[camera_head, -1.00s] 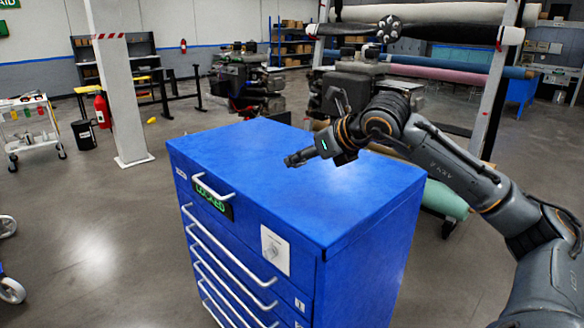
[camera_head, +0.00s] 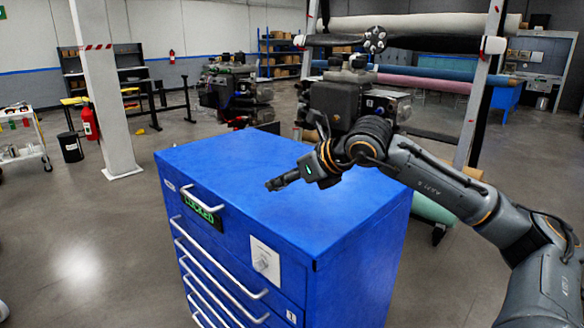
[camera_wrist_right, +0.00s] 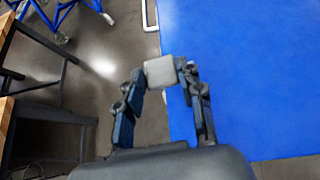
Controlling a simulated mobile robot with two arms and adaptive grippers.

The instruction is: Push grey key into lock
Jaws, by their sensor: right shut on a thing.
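The blue cabinet (camera_head: 330,215) stands in front of me, with a green "LOCKED" display (camera_head: 201,205) behind its top handle. A white lock plate (camera_head: 265,262) with a grey round lock is on its front face, near the right corner. My right gripper (camera_head: 272,185) hovers over the cabinet top, its fingers pointing left near the front edge. In the right wrist view its fingers (camera_wrist_right: 160,82) are shut on a pale grey block-like piece (camera_wrist_right: 160,71), apparently the grey key. The key is hard to make out in the head view. My left gripper is not in view.
Several long white drawer handles (camera_head: 210,258) stick out from the cabinet front. A white pillar (camera_head: 104,90) stands behind on the left, and dark engines on stands (camera_head: 355,100) are behind the cabinet. Open floor (camera_head: 85,240) lies left of the cabinet.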

